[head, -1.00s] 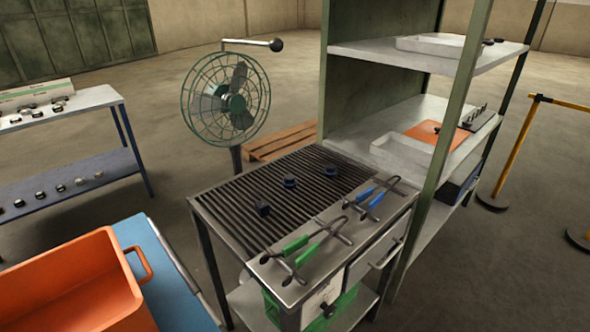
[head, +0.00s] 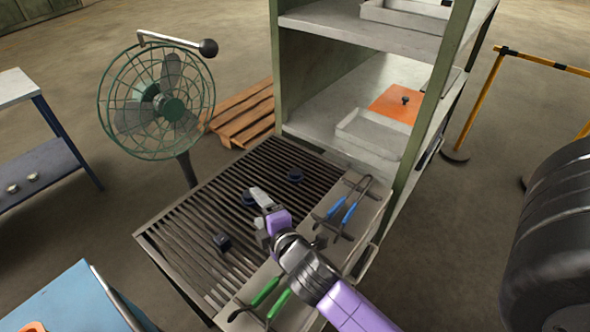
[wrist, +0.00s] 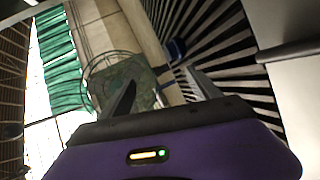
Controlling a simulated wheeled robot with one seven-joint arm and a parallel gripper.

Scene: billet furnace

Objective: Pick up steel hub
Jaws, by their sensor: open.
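Three small dark blue-black parts sit on the slatted grate in the head view: a blocky one (head: 222,242) toward the front left, a round one (head: 248,197) in the middle and another round one (head: 295,175) toward the back. I cannot tell which is the steel hub. My gripper (head: 258,216) is open and empty over the grate, just in front of the middle part and partly covering it. In the wrist view the fingers (wrist: 165,84) are spread, and one dark blue part (wrist: 176,49) shows beyond them on the slats.
Blue-handled tongs (head: 347,205) and green-handled tongs (head: 268,298) lie on the grate table's right strip. A shelf rack (head: 300,110) stands behind, with a tray and an orange mat (head: 398,103). A caged fan (head: 155,100) stands at the back left. A yellow barrier (head: 480,105) is at right.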

